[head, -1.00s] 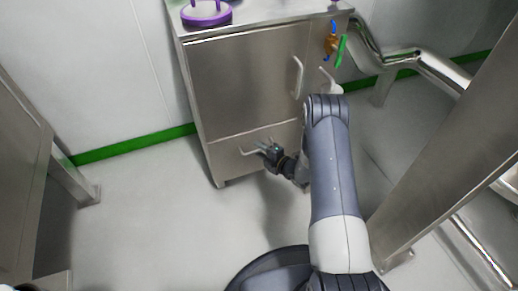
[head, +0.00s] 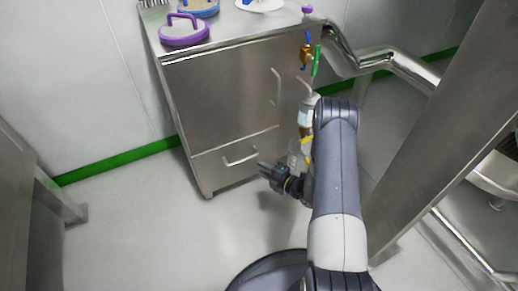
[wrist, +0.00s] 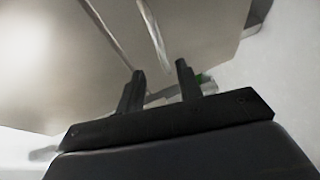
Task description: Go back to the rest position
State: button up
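My gripper (head: 268,170) is low in front of the steel cabinet (head: 225,95), just right of the lower drawer's bar handle (head: 240,160) and apart from it in the head view. In the wrist view its two black fingers (wrist: 160,85) stand apart with nothing between them. The cabinet's lower drawer (head: 210,165) and upper door look closed. The rest position itself has no visible mark.
A purple-rimmed lid (head: 184,32) and other items lie on the cabinet top. Steel pipes (head: 385,62) and a steel post (head: 445,150) stand to the right. Another steel unit (head: 18,210) is at the left. Open floor (head: 150,235) lies between.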

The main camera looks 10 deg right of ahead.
aim_at(246, 160)
jog(key=b+x, duration=0.3)
jog(key=x, duration=0.7)
jog(key=shift+w+a+f, duration=0.1)
jog(key=shift+w+a, duration=0.1)
jog(key=shift+w, duration=0.05)
jog(key=shift+s+d, duration=0.1)
jog(key=shift+s, duration=0.15)
